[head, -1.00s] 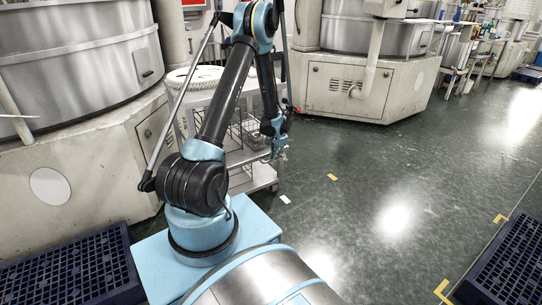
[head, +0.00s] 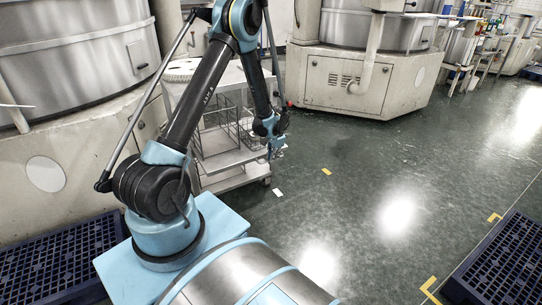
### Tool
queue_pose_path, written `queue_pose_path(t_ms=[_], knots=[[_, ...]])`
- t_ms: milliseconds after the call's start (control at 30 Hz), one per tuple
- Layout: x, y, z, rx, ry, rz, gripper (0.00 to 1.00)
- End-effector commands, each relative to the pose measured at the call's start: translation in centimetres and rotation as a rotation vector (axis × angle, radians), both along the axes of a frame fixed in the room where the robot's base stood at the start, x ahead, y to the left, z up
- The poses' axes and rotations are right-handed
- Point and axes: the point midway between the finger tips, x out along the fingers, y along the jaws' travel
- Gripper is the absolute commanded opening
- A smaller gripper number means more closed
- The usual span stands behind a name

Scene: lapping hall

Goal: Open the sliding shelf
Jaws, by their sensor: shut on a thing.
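The sliding shelf (head: 235,160) is a light grey metal tray in a wheeled cart to the left of the aisle, in the head view. Wire baskets (head: 213,135) stand on it. My gripper (head: 276,150) is at the shelf's right-hand front end and is shut on it. The fingertips are small and partly merge with the shelf edge, so the exact grip point is unclear. My arm crosses in front of the cart and hides part of its left side.
The cart's lower shelf (head: 240,182) is just above the floor. Large machines stand behind the cart and at left. Dark blue plastic pallets (head: 62,262) lie at lower left, and another pallet (head: 505,262) at lower right. The green floor (head: 380,170) to the right is open.

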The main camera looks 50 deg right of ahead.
Motion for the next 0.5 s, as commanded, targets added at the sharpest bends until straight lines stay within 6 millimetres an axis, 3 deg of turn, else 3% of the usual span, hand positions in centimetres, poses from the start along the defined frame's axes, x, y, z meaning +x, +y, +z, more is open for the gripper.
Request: queue_pose_path(t_ms=[133,167,233,500], knots=[[-0.26,-0.51,-0.14,-0.008,0.004,-0.005,0.0],[-0.26,-0.52,-0.14,-0.008,0.004,-0.005,0.16],[-0.23,-0.47,-0.14,-0.009,0.003,-0.005,0.31],[-0.07,-0.24,-0.07,-0.004,0.002,-0.002,0.31]])
